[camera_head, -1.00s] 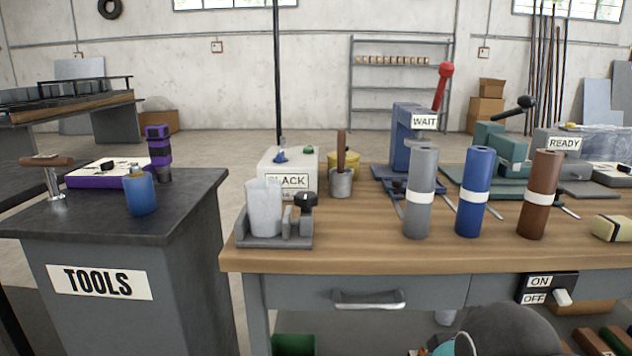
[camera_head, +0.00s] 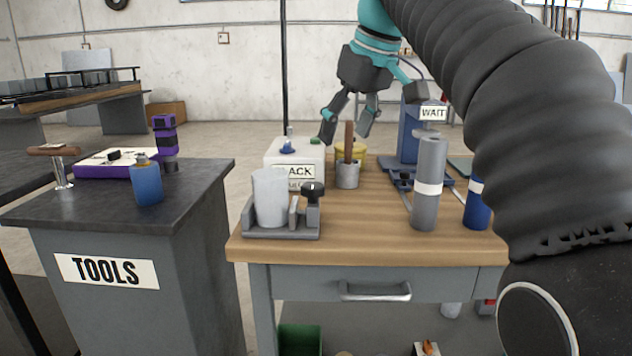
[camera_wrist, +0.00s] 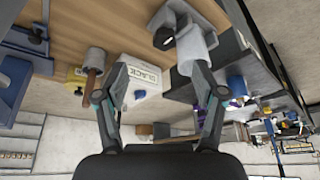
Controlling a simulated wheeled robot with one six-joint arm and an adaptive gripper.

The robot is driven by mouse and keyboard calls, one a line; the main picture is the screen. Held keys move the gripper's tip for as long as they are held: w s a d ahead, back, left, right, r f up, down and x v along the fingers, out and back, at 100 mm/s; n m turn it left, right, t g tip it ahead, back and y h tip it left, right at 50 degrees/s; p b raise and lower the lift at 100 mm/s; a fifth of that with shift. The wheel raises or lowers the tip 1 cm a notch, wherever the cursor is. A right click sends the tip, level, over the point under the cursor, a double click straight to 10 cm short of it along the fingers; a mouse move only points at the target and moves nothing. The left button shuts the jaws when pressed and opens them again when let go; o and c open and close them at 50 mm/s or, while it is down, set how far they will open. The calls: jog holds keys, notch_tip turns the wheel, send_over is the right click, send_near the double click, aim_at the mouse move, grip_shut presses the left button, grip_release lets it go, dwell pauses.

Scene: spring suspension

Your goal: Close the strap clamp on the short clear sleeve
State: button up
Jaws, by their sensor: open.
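The short clear sleeve (camera_head: 270,198) stands upright in a grey cradle (camera_head: 262,233) at the left front corner of the wooden bench. A black knob (camera_head: 312,188) on a grey clamp block stands just right of the sleeve. I cannot tell whether the strap is tight. My gripper (camera_head: 346,139) is open and empty, above the bench, behind and right of the sleeve. In the wrist view the fingers (camera_wrist: 156,88) are apart, with the sleeve (camera_wrist: 196,48) and the knob (camera_wrist: 163,38) beyond the right finger.
A grey cylinder (camera_head: 427,205) and a blue cylinder (camera_head: 478,208) stand to the right. The TOOLS cabinet (camera_head: 200,235) is left, across a gap.

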aim_at(314, 185)
jog(key=shift+n, duration=0.5)
jog(key=b+x, duration=0.1)
jog(key=x, duration=0.3)
jog(key=a+b+x, duration=0.1)
jog(key=b+x, duration=0.1)
jog(key=x, duration=0.2)
jog(key=w+a+r+b+x, duration=0.1)
jog(key=b+x, duration=0.1)
jog(key=x, duration=0.3)
jog(key=shift+w+f, duration=0.1)
jog(key=shift+f, duration=0.05)
jog(key=c, duration=1.1)
